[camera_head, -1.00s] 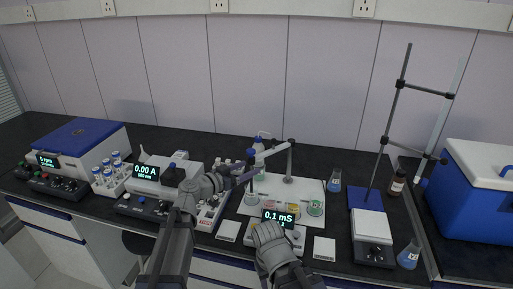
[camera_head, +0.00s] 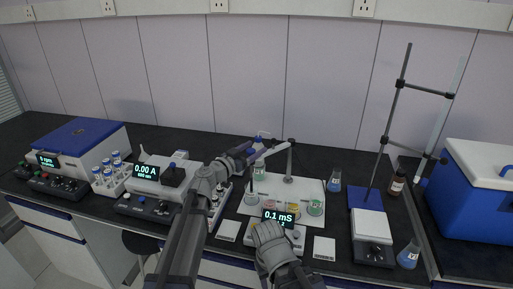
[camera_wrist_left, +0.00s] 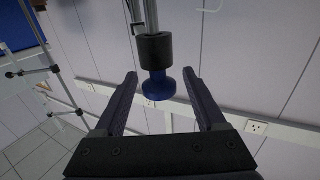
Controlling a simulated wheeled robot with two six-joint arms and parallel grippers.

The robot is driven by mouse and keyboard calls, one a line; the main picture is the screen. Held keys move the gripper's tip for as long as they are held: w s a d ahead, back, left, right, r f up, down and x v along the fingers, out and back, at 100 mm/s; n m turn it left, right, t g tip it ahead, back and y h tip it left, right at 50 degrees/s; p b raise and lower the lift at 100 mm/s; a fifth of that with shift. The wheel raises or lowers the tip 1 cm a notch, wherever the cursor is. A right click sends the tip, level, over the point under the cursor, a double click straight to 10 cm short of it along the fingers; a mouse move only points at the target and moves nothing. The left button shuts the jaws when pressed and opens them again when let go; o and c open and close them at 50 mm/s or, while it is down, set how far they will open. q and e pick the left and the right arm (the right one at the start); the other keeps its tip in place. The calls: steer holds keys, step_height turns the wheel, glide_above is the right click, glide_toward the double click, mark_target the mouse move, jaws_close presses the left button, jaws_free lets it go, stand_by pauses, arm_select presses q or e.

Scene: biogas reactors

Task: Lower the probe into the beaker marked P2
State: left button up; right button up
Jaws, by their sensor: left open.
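The probe's blue knob (camera_wrist_left: 157,86) and black collar (camera_wrist_left: 155,48) on a metal rod show in the left wrist view. They sit between the fingers of my left gripper (camera_wrist_left: 160,92), which is open with gaps on both sides. In the head view my left gripper (camera_head: 250,149) is at the outer end of the probe stand's arm (camera_head: 275,149), above the white board. The probe's thin lower part (camera_head: 251,187) seems to hang below. Small beakers with red (camera_head: 267,205), yellow (camera_head: 292,209) and green (camera_head: 315,208) liquid stand on the board. Their marks are unreadable, so I cannot tell which is P2.
A meter (camera_head: 278,219) reading 0.1 mS stands in front of the board, partly behind my right arm. A blue flask (camera_head: 334,181) and a tall clamp stand (camera_head: 388,125) are to the right. A test-tube rack (camera_head: 110,180) is to the left.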

arm_select(q)
steer(key=shift+x, duration=0.95)
jaws_close()
stand_by(0.7)
